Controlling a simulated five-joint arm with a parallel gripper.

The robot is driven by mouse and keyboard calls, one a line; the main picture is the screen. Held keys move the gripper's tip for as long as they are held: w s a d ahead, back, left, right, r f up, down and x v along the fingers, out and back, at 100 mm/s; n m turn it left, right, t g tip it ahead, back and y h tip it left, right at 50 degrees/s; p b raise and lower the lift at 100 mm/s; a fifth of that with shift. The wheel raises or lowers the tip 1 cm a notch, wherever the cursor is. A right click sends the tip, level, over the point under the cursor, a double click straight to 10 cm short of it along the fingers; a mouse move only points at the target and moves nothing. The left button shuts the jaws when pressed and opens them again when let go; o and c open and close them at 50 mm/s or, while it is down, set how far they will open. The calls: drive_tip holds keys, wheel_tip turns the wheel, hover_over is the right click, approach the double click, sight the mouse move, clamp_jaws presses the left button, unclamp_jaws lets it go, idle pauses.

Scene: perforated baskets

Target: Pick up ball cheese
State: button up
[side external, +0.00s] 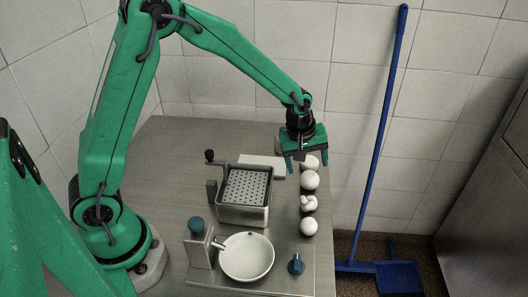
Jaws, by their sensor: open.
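White cheese pieces sit in a row along the right side of the metal table. A round ball cheese (308,226) is nearest the front. Behind it is a knotted white piece (308,203), then another smooth round ball (310,180). The farthest white piece (312,164) is partly hidden by my gripper, so its full shape is unclear. My green gripper (307,163) points down with its fingers spread, over or near that farthest piece. It appears to hold nothing. I cannot tell whether a finger touches the piece.
A metal box with a perforated basket (246,187) stands left of the row, with a pale flat block (262,166) behind it. A white bowl (246,257) and a blue-topped knob (296,264) are in front. The table's right edge is close to the row.

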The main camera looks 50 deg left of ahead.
sight(309, 174)
drive_tip(key=shift+f, duration=0.3)
drive_tip(key=shift+w+f, duration=0.1)
drive_tip(key=shift+x, duration=2.45)
drive_tip(key=c, duration=1.1)
